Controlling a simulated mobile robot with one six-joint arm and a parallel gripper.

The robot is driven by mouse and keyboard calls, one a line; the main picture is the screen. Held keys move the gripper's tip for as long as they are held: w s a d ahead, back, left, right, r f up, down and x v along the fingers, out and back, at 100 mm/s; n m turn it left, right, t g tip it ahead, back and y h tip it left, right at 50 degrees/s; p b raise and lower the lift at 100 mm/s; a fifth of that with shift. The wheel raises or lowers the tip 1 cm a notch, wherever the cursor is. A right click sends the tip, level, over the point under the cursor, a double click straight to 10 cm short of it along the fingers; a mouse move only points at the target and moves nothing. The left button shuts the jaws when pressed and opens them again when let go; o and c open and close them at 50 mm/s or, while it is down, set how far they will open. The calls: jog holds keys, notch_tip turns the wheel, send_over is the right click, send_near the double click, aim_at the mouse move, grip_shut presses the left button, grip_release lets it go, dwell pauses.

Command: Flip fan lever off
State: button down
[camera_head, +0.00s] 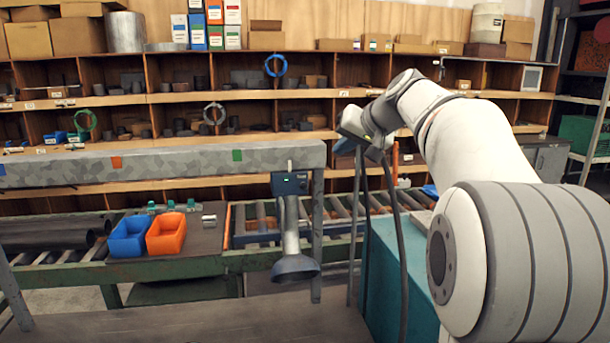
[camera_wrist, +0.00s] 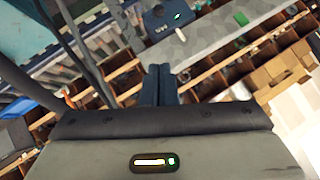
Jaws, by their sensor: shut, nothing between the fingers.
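The fan's dark blue control box (camera_head: 289,183) hangs below the grey speckled beam in the head view, with a small green light on its face. A short pale upright piece, perhaps the lever, stands at its top; it is too small to tell its position. The box also shows upside down at the top of the wrist view (camera_wrist: 168,17). My gripper (camera_wrist: 158,69) is shut and empty, its dark fingers pointing up the wrist view towards the box, apart from it. In the head view my wrist is right of and above the box; the fingertips are hard to make out there.
A grey duct with a flared hood (camera_head: 294,266) hangs under the box. The speckled beam (camera_head: 190,164) runs leftward. A post (camera_head: 317,235) stands just right of the box. Blue (camera_head: 128,237) and orange (camera_head: 166,234) bins sit on the bench at left. Shelves fill the back.

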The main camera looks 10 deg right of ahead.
aim_at(302, 187)
jog(key=shift+r, duration=0.1)
jog(key=s+f+p+x, duration=0.2)
jog(key=p+x, duration=0.2)
jog(key=x, duration=0.9)
jog(key=shift+a, duration=0.4)
jog(key=shift+f+b, duration=0.15)
jog(key=shift+b, duration=0.45)
jog(key=shift+s+t+b, duration=0.15)
jog(key=shift+t+b, duration=0.15)
jog(key=shift+b, duration=0.5)
